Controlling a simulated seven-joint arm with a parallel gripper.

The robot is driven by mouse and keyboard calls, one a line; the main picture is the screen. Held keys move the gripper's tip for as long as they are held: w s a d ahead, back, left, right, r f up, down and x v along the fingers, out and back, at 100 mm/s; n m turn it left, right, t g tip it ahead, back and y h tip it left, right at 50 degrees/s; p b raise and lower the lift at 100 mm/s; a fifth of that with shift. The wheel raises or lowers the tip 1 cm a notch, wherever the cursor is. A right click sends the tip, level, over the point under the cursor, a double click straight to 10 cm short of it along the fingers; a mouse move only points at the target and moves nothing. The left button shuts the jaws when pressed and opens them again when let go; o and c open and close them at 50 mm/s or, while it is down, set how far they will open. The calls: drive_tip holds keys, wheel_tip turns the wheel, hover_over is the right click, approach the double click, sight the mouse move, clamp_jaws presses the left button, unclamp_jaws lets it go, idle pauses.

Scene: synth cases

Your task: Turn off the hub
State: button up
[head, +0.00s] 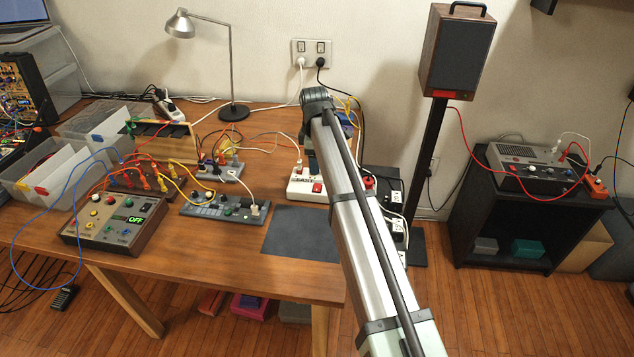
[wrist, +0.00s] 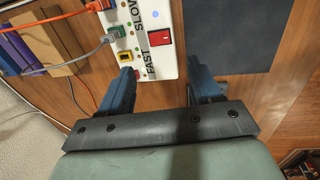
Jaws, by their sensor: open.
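A white hub (head: 302,187) with a red switch (head: 317,187) lies at the table's back right in the head view, partly hidden by my arm. In the wrist view the hub (wrist: 146,20) has the words SLOW and FAST, a red rocker switch (wrist: 159,38), a blue-white round spot, small indicator dots and a yellow-framed button. Green and orange plugs sit at its left side. My gripper (wrist: 160,66) is open and empty, its blue fingers on either side of the hub's near end. I cannot tell whether they touch it. The switch lies beyond the fingertips, between their lines.
A dark mat (head: 302,234) lies in front of the hub. A grey control panel (head: 225,208) and a box reading OFF (head: 117,222) stand to the left, with several cables between them. A lamp (head: 233,111) stands behind. A black speaker stand (head: 427,160) is to the right.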

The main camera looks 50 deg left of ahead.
sight(317, 187)
drive_tip(key=f, duration=0.7)
drive_tip(key=w+a+f, duration=0.1)
drive_tip(key=f, duration=0.2)
drive_tip(key=shift+f, duration=0.25)
